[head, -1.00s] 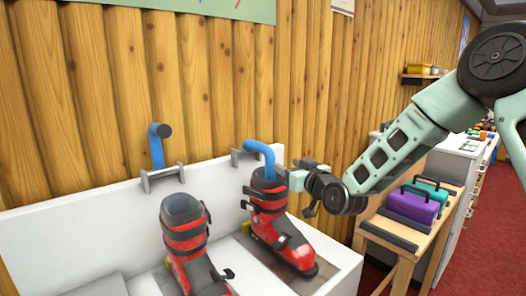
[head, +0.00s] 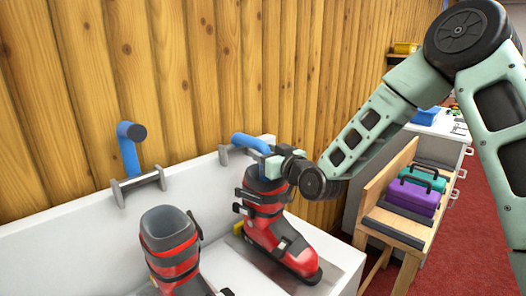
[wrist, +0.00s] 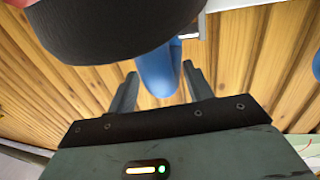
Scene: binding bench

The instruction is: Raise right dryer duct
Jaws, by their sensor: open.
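The right dryer duct (head: 250,143) is a blue bent tube at a grey bracket on the white unit's back edge. It lies low, leaning over the right red boot (head: 270,215); its far end is hidden behind my gripper. My gripper (head: 267,163) is at the duct's end, just above the boot top. In the wrist view the blue duct (wrist: 158,72) shows between the two open fingers (wrist: 160,88); I cannot tell whether they touch it. A large dark rounded form (wrist: 115,30), apparently the boot top, covers the upper left there.
The left duct (head: 128,155) stands upright at its own bracket, with a dark end. A left red boot (head: 170,250) stands below it on the white unit (head: 75,240). A wooden bench (head: 408,228) with purple and teal cases is at right. The wooden wall is close behind.

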